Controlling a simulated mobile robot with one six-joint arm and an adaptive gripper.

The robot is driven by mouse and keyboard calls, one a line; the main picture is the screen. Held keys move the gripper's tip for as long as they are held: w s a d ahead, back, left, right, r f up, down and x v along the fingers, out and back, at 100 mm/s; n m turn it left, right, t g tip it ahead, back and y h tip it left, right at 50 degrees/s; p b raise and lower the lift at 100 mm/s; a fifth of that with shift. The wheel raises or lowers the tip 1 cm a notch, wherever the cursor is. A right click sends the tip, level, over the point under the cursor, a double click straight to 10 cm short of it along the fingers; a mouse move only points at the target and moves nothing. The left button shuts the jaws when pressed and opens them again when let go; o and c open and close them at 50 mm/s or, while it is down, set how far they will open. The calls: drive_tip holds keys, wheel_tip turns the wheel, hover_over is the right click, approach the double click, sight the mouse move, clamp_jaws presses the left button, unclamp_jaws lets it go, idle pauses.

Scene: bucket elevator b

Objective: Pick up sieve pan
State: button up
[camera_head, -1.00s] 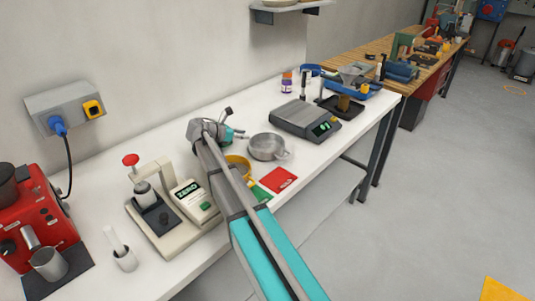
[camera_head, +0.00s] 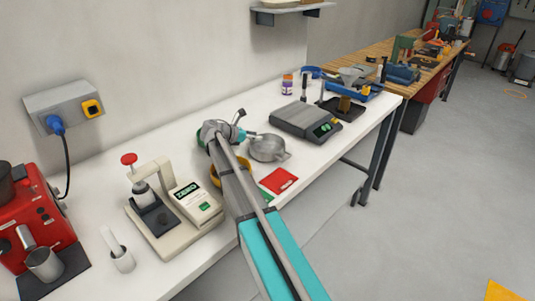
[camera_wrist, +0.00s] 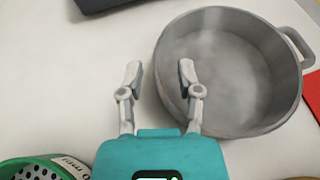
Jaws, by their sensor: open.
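A round grey metal pan (camera_head: 268,148), the likely sieve pan, stands on the white bench, with a small loop handle on its right side. In the wrist view the pan (camera_wrist: 240,112) fills the right half, open and empty inside. My gripper (camera_wrist: 160,74) is open and empty. Its right finger overlaps the pan's left side in the picture, and its left finger lies outside over the bare bench, with the left rim between them. I cannot tell the finger height or any contact. In the head view my gripper (camera_head: 244,135) is at the pan's left.
A green perforated sieve (camera_wrist: 45,167) lies at the lower left in the wrist view. A red card (camera_head: 279,181) lies in front of the pan. A dark scale (camera_head: 306,122) stands to the right, a beige press (camera_head: 160,215) to the left. A yellow-rimmed item (camera_head: 215,176) is partly behind my arm.

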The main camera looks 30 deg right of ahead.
drive_tip(key=shift+x, duration=0.75)
clamp_jaws()
